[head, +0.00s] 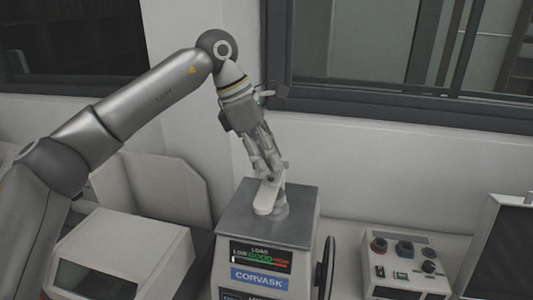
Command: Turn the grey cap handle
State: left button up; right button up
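The mounting press (228,243), a grey box with a blue CORVASK label and a load gauge, stands in the lower middle of the head view. On its top sits the round grey cap (284,214) with a pale grey handle (267,198) tilting up from it. My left gripper (267,172) points down from above, its fingertips at the upper end of the handle. The fingers overlap the handle end in this view, so I cannot tell whether they are closed on it or only beside it. My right gripper is not in view.
A control box (402,262) with knobs and buttons stands to the right of the press, and a dark-screened panel (503,255) at the far right. A pale machine (112,250) with a dark window stands at left. A wall and dark-framed windows are behind.

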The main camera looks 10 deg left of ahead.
pick_arm(q)
jog(key=shift+c, duration=0.5)
grip_shut()
